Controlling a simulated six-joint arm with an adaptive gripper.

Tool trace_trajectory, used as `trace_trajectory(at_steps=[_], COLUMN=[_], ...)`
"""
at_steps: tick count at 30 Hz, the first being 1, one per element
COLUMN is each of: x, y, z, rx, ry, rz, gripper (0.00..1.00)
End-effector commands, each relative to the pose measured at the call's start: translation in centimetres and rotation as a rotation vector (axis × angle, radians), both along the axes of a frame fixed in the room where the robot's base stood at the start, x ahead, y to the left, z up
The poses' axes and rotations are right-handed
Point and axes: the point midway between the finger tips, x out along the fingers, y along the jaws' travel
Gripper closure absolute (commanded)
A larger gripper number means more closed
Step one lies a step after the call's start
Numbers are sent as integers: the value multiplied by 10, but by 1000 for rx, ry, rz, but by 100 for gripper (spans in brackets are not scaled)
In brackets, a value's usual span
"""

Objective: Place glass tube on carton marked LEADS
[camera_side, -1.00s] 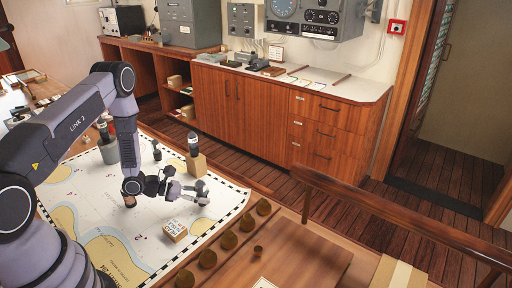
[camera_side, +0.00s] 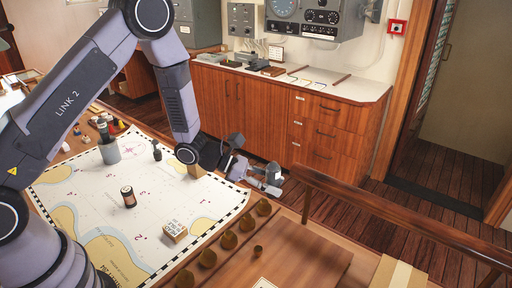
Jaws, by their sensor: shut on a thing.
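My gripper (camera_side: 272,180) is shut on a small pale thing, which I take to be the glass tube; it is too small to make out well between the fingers. The gripper is raised past the chart's right edge, in front of the wooden cabinet. A small tan carton (camera_side: 174,231) with dark lettering lies on the chart, below and left of the gripper. Its lettering is too small to read surely. Another tan carton (camera_side: 197,171) is partly hidden behind my arm.
A dark can (camera_side: 128,197) stands on the chart (camera_side: 85,205), and a grey cup (camera_side: 109,153) stands farther back. A small dark object (camera_side: 156,151) is nearby. A wooden rail (camera_side: 390,222) runs at the right. The chart around the lettered carton is mostly clear.

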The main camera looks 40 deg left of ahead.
Motion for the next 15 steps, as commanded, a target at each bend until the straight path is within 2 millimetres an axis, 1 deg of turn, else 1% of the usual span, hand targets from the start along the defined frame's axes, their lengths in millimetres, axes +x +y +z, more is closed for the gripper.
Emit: trace_trajectory(at_steps=[1,2,3,6,9,10,12,15], x=[-9,-14,-22,-44,-68,-74,-87,-101], y=[-30,-46,-66,-112,-149,-158,-174,-190], z=[10,16,23,39,53,57,64,70], rx=[-1,-1,-1,-2,-2,-2,-1,0], ry=[-5,-6,-5,-5,-3,-4,-2,-1], rz=[-49,-71,-100,-167,-222,-235,-261,-285], gripper=[100,100,100,100,100,100,100,100])
